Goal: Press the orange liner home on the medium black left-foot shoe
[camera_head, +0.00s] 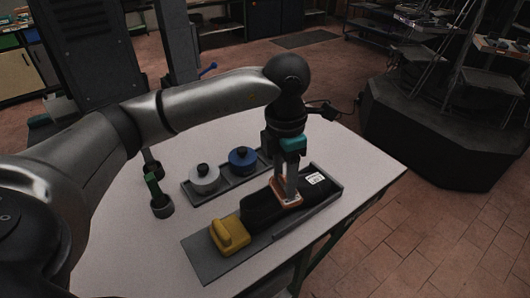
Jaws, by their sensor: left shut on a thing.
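The black shoe (258,207) lies lengthwise in a long grey tray (207,264) on the white table. A white label (315,178) with dark marks shows at its far right end. My left gripper (287,190) points straight down over the shoe's middle. It is shut on the orange liner (287,201), whose edge shows around the fingertips at the shoe. The fingers hide part of the liner, and I cannot tell how deep it sits. My right gripper is not in view.
A yellow block with a raised grip (230,235) sits at the tray's near left part. Behind, a second dark tray (224,186) holds a white round piece (204,179) and a blue one (242,160). The table's right side is clear.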

